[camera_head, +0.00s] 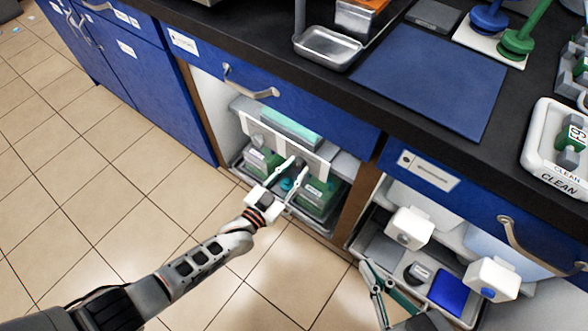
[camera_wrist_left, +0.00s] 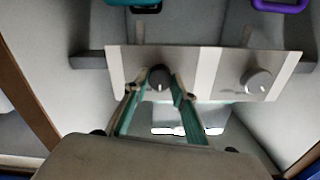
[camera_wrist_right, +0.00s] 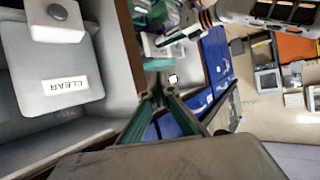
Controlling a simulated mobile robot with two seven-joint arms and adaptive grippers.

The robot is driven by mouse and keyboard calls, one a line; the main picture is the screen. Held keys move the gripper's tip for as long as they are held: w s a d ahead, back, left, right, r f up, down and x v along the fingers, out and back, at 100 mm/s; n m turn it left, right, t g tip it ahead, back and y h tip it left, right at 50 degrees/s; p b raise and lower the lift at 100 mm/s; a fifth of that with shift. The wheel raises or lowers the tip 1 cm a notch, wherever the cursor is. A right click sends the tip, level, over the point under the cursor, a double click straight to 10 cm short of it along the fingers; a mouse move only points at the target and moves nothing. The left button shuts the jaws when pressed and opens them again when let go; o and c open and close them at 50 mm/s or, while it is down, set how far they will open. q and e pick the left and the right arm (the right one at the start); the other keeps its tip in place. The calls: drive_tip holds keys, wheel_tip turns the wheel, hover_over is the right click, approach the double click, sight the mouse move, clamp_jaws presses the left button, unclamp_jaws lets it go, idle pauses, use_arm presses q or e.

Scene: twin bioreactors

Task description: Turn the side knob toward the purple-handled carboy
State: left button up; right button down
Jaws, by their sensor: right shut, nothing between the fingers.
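The right knob (camera_wrist_left: 257,80) stands free. A purple handle (camera_wrist_left: 280,4) shows above the panel at the right, and a teal handle (camera_wrist_left: 145,5) at the left; the carboy bodies are hidden there. In the head view my left gripper (camera_head: 292,168) reaches into the open cabinet bay. My right gripper (camera_wrist_right: 157,90) is shut and empty, away from the panel.
The bay's panel lies under a blue drawer front with a metal handle (camera_head: 250,82). A neighbouring bay at the right holds white containers (camera_head: 409,228) and a blue-topped item (camera_head: 449,291). Tiled floor (camera_head: 90,200) is clear at the left.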

drive_tip(key=shift+f, duration=0.1)
use_arm(q)
drive_tip(key=shift+f+n, duration=0.1)
drive_tip(key=shift+n, duration=0.6)
drive_tip(key=shift+n+b, duration=0.4)
drive_tip(key=shift+n, duration=2)
drive_tip(key=shift+n+b, duration=0.3)
drive_tip(key=shift+n, duration=0.9)
use_arm(e)
drive_tip(key=shift+s+a+m+y, duration=0.1)
drive_tip(key=shift+a+m+y, duration=0.2)
drive_tip(key=shift+a+m, duration=0.45)
use_arm(q)
drive_tip(key=shift+n, duration=0.3)
use_arm(e)
drive_tip(key=shift+a, duration=0.1)
use_arm(q)
drive_tip(key=o, duration=1.1)
use_arm(e)
drive_tip(key=shift+s+n, duration=0.15)
drive_tip(key=shift+n, duration=0.1)
